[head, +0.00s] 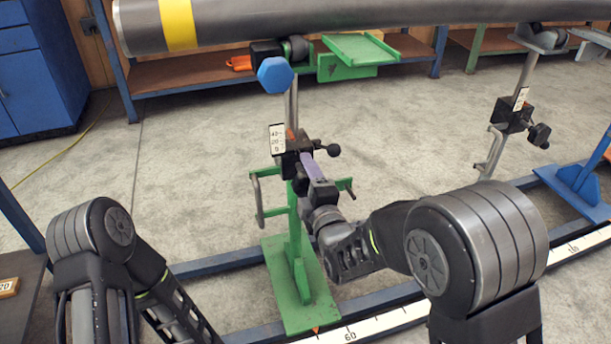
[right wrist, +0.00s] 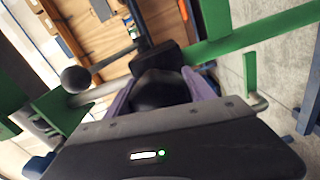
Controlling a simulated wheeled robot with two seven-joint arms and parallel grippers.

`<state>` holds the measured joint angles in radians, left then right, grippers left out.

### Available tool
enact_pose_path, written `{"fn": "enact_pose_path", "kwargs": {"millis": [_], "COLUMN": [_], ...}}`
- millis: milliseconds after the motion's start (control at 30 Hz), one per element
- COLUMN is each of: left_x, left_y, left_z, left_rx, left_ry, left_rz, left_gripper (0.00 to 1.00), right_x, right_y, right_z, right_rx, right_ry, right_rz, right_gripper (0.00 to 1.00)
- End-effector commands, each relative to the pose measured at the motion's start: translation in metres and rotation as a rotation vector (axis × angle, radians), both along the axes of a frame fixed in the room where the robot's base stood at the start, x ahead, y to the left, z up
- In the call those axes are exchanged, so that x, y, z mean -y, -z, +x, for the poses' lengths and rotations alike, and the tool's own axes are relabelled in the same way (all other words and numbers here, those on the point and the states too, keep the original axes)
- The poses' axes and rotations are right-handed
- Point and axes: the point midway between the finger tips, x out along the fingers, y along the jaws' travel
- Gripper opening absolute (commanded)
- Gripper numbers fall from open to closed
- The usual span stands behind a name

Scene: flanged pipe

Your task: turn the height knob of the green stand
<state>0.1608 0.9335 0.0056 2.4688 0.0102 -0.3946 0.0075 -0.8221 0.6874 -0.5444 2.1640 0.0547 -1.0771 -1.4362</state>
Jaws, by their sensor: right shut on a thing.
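The green stand (head: 297,275) stands upright on the floor rails in the middle of the head view. Its grey post rises to a roller head under the pipe (head: 330,22). My right gripper (head: 305,165) reaches the black clamp block on the post from the front right. In the right wrist view its purple fingers (right wrist: 158,92) are shut on the black height knob (right wrist: 160,88), one on each side. The fingers hide part of the knob in the head view. My left arm shows at lower left, but its gripper is out of view.
A bar with a black ball end (head: 333,149) sticks out close beside my right gripper. A blue hexagonal knob (head: 275,75) is near the stand's top. A second stand (head: 512,115) is at right. A blue cabinet (head: 38,75) stands back left.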

Motion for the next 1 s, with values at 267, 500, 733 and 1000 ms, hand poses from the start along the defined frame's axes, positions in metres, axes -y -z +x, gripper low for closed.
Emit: {"fn": "enact_pose_path", "kwargs": {"millis": [267,500,733,1000], "left_x": [0.0,0.0,0.0,0.0], "left_y": [0.0,0.0,-0.005,-0.017], "left_z": [0.0,0.0,0.0,-0.002], "left_rx": [0.0,0.0,-0.001,-0.006], "left_ry": [0.0,0.0,0.0,0.003], "left_rz": [0.0,0.0,0.0,-0.001], "left_gripper": [0.69,0.69,0.69,0.69], "right_x": [0.0,0.0,0.003,0.017], "right_y": [0.001,0.0,-0.001,-0.001], "right_z": [0.0,0.0,-0.012,-0.053], "right_rx": [-0.001,-0.001,-0.002,-0.004], "right_ry": [-0.001,0.0,0.0,-0.001], "right_rz": [0.001,0.002,0.003,0.001], "right_gripper": [0.81,0.84,0.84,0.84]}}
